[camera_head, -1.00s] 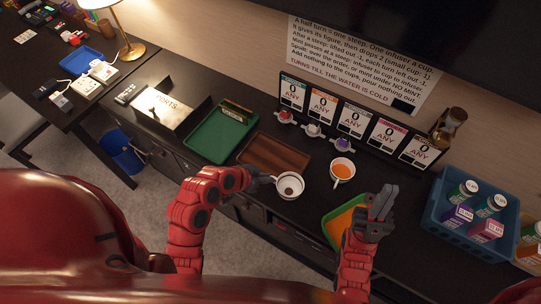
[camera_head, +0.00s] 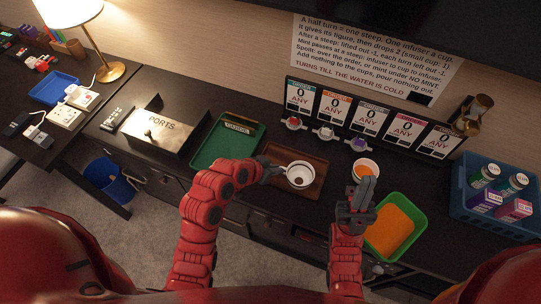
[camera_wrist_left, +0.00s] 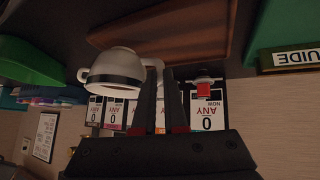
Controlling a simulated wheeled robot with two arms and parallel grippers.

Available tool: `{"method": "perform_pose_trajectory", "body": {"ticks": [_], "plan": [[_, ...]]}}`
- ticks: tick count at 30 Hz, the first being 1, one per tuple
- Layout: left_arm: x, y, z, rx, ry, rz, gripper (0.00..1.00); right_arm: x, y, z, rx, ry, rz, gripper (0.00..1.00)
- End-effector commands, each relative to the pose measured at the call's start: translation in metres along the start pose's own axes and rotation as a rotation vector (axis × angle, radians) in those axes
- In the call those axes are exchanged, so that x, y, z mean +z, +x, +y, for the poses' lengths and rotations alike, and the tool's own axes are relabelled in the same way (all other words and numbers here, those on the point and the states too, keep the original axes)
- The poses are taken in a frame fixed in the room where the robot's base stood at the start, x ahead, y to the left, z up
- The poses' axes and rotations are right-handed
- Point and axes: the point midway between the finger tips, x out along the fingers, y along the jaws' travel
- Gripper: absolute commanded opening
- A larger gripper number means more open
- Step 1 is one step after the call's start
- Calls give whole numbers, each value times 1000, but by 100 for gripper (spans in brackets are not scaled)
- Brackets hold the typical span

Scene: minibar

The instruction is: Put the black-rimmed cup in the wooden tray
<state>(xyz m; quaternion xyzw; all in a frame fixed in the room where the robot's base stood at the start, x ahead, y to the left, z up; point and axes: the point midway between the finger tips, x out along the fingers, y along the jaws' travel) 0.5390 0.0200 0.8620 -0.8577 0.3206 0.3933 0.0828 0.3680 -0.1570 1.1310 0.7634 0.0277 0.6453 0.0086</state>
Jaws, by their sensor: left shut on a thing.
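The black-rimmed cup (camera_head: 300,176) is white with a dark band at its rim; it also shows in the left wrist view (camera_wrist_left: 113,68). My left gripper (camera_head: 273,170) is shut on its handle, which sits between the fingers (camera_wrist_left: 160,95) in the left wrist view. In the head view the cup overlaps the right part of the wooden tray (camera_head: 277,152). The tray shows beyond the cup in the left wrist view (camera_wrist_left: 195,30). I cannot tell whether cup and tray touch. My right gripper (camera_head: 357,190) is in front of another cup; its opening is unclear.
A cup of orange liquid (camera_head: 366,168) stands right of the wooden tray. A green tray with an orange inside (camera_head: 390,230) is at front right, a dark green tray (camera_head: 212,150) at left. Cards (camera_head: 332,106) line the back. A blue crate (camera_head: 475,207) is far right.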

Motion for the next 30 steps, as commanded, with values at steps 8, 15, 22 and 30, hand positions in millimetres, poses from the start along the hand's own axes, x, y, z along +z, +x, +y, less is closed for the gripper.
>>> {"method": "perform_pose_trajectory", "body": {"ticks": [8, 15, 22, 30], "plan": [[-23, 18, -47, 2, -2, -4, 0, -4, 23, 1, 0, 0, 0, 0], [-26, 26, -60, 1, 0, -1, 0, -5, 28, 1, 0, 0, 0, 0], [-9, 43, -62, 3, -1, -4, 0, -7, 44, 2, 0, 0, 0, 0], [-3, 51, -64, -1, 0, 0, 0, -8, 44, 2, 0, 0, 0, 0]]}}
